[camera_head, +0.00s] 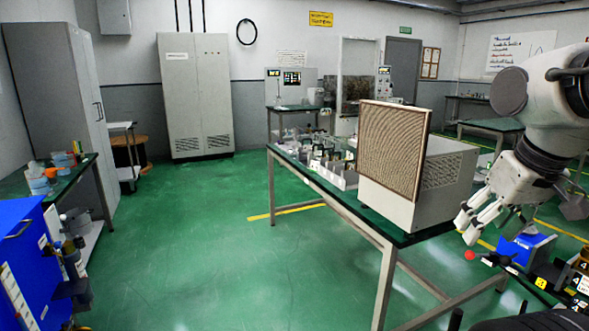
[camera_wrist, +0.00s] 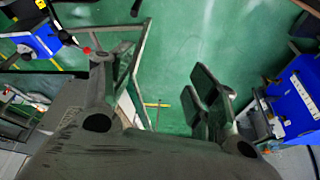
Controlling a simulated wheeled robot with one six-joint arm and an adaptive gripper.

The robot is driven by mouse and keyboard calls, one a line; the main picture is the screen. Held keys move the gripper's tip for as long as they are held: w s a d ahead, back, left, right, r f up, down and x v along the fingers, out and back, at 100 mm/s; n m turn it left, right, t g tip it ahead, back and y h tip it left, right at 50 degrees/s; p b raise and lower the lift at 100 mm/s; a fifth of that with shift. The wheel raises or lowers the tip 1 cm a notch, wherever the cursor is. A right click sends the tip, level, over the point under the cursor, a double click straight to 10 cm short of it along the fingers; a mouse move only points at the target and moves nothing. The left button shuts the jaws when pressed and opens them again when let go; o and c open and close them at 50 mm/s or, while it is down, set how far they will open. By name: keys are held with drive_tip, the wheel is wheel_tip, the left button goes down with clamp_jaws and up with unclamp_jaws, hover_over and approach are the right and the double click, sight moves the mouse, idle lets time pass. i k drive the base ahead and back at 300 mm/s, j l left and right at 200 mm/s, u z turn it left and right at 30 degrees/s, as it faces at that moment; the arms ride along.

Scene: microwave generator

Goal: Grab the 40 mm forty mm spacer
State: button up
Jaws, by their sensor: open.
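I cannot pick out the 40 mm spacer for certain in either view; several small parts (camera_head: 325,152) on the green-topped table (camera_head: 318,180) are too small to tell apart. My gripper (camera_head: 474,222) hangs at the right in the head view, in front of the right side of the beige box with the mesh panel. Its fingers are spread with nothing between them. In the wrist view my gripper (camera_wrist: 155,85) shows its two fingers wide apart, with green floor and part of a table frame beyond.
The beige box (camera_head: 436,180) with its brown mesh panel (camera_head: 392,148) takes up the near end of the table. A blue cabinet (camera_head: 25,260) stands at the left. The green floor (camera_head: 200,225) between is open.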

sight(300, 157)
drive_tip(key=i+j+z, duration=0.15)
drive_tip(key=i+j, duration=0.6)
drive_tip(key=i, duration=0.5)
drive_tip(key=i+j+z, duration=0.15)
drive_tip(key=i+j, duration=0.7)
drive_tip(key=i, duration=0.35)
drive_tip(key=i+j+z, duration=0.2)
drive_tip(key=i+j, duration=0.8)
drive_tip(key=i, duration=0.15)
